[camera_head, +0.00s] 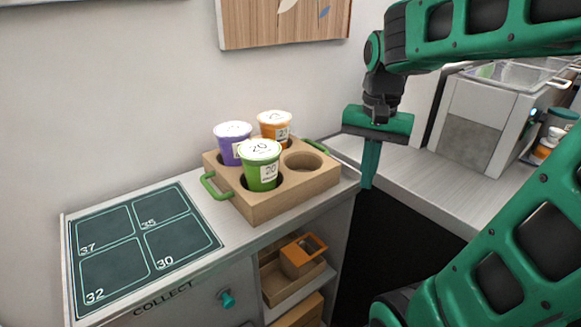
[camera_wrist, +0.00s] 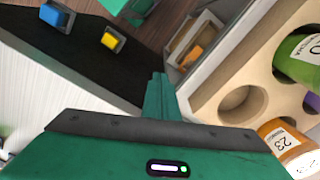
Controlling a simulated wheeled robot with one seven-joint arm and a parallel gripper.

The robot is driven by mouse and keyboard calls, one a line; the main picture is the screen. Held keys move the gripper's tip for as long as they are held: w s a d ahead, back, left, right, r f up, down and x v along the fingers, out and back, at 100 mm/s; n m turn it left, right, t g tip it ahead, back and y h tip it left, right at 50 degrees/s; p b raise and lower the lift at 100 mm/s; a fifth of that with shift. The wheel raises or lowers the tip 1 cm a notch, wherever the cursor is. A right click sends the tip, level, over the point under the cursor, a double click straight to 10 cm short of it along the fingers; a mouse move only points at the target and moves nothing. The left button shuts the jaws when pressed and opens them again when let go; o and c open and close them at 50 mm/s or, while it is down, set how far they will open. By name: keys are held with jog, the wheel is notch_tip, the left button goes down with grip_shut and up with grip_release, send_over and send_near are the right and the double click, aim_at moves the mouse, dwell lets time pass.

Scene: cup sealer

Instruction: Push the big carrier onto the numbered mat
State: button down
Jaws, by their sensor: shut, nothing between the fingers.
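The big carrier (camera_head: 270,205) is a wooden block with green handles at two ends, on the counter right of the mat. It holds a purple cup (camera_head: 229,150), an orange cup (camera_head: 276,123) and a green cup (camera_head: 262,177); its right hole is empty. The numbered mat (camera_head: 144,235) is dark, with squares 37, 35, 32 and 30, and lies bare at the left. My gripper (camera_head: 369,183) is shut and empty, pointing down just right of the carrier, apart from it. In the wrist view the carrier (camera_wrist: 212,98) is at the right of my gripper (camera_wrist: 156,78).
Below the counter are a drawer with a teal knob (camera_head: 227,299) and open shelves with a small orange-edged box (camera_head: 302,256). A grey machine (camera_head: 473,118) stands on the right counter (camera_head: 408,178). A dark gap opens below my gripper. The counter between carrier and mat is clear.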

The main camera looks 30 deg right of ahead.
aim_at(307, 161)
jog(key=w+a+r+m, duration=0.3)
jog(key=w, duration=0.4)
jog(key=w+a+r+m, duration=0.2)
jog(key=w+a+r, duration=0.15)
jog(key=w, duration=0.45)
notch_tip(307, 161, down, 10)
jog(key=shift+d+r, duration=0.1)
jog(key=shift+s+a+r, duration=0.1)
jog(key=shift+s+a, duration=0.05)
jog(key=shift+a, duration=0.45)
jog(key=shift+s+a, duration=0.15)
jog(key=shift+a, duration=0.45)
jog(key=shift+s+a, duration=0.1)
jog(key=shift+a, duration=0.7)
